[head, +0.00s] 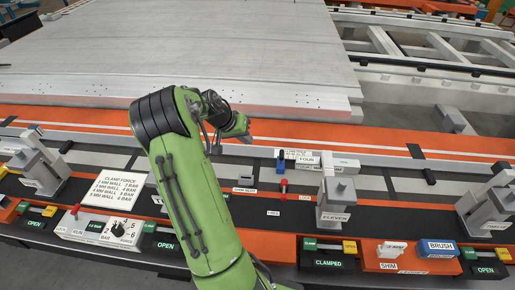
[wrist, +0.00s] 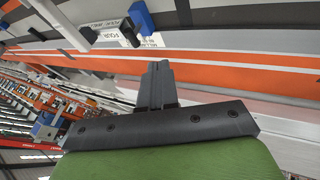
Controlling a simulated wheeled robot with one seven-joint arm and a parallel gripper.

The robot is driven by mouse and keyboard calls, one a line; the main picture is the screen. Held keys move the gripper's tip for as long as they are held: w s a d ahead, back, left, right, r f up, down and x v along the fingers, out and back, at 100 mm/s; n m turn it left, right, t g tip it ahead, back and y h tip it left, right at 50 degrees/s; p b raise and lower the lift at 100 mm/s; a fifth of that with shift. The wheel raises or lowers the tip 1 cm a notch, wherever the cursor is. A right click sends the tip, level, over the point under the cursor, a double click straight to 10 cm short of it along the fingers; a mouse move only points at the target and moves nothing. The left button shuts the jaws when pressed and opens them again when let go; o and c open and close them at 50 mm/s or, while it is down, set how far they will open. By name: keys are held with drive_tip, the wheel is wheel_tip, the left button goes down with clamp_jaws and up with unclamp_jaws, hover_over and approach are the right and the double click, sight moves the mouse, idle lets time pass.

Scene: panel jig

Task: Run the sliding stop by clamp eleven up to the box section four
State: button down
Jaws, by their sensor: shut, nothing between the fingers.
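Clamp eleven (head: 336,200) is a grey upright block with an ELEVEN label, right of centre in the head view. Just behind it to the left is a light bar end with a FOUR label (head: 309,160); the FOUR label also shows in the wrist view (wrist: 112,36). Beside that label stands a small blue-topped stop (head: 281,160), seen as a blue and black piece in the wrist view (wrist: 142,18). I cannot tell whether it touches the bar. My gripper (wrist: 158,72) is shut and empty, apart from the stop.
A red-handled lever (head: 283,187) stands in front of the stop. A large pale panel (head: 200,55) lies behind the orange rail. An orange tray (head: 410,262) holds a shim and a blue brush (head: 437,248). Other clamps stand left (head: 38,165) and right (head: 488,203).

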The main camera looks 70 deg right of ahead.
sight(281, 160)
drive_tip(key=s+d+f, duration=0.1)
drive_tip(key=s+f, duration=0.1)
drive_tip(key=f, duration=0.1)
drive_tip(key=s+d+f+b, duration=0.1)
drive_tip(key=s+d+f, duration=0.1)
drive_tip(key=s+f, duration=0.1)
drive_tip(key=s+d+f, duration=0.2)
drive_tip(key=f, duration=0.1)
drive_tip(key=shift+s+d, duration=0.15)
drive_tip(key=shift+s, duration=0.3)
drive_tip(key=shift+s, duration=0.1)
drive_tip(key=s, duration=0.2)
drive_tip(key=s+d+b, duration=0.1)
drive_tip(key=s, duration=0.1)
drive_tip(key=shift+s+b, duration=0.1)
drive_tip(key=shift+b, duration=0.2)
